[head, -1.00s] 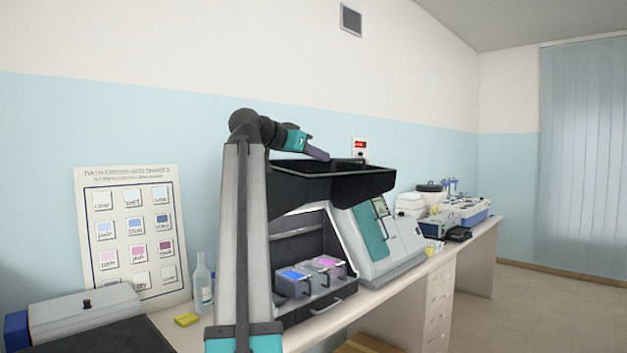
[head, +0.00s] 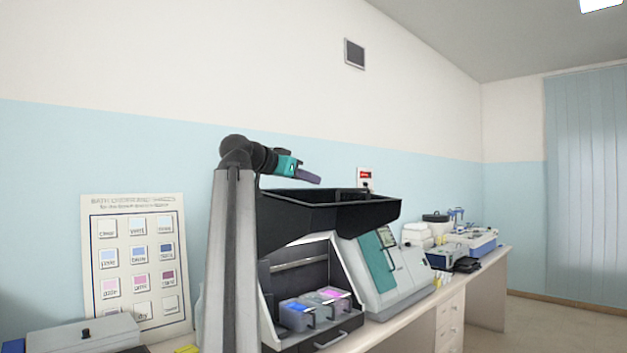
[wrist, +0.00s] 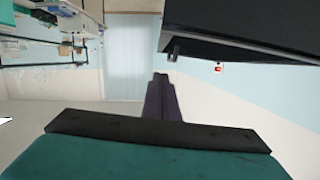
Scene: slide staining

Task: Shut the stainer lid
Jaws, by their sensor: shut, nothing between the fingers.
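The stainer (head: 372,287) stands on the bench with its dark lid (head: 335,219) raised high over the open bay. Inside the bay are staining baths (head: 315,309), with blue, clear and pink liquid. My gripper (head: 312,178) is shut and empty, just above the raised lid's upper rim in the head view; I cannot tell whether they touch. In the wrist view my closed dark fingers (wrist: 161,82) point ahead, and a large dark panel, which looks like the lid (wrist: 240,35), lies at the upper right, apart from the fingertips.
A bath chart (head: 138,262) leans on the wall at the left, behind a grey box (head: 85,333). Other lab equipment (head: 460,245) stands farther along the bench at the right.

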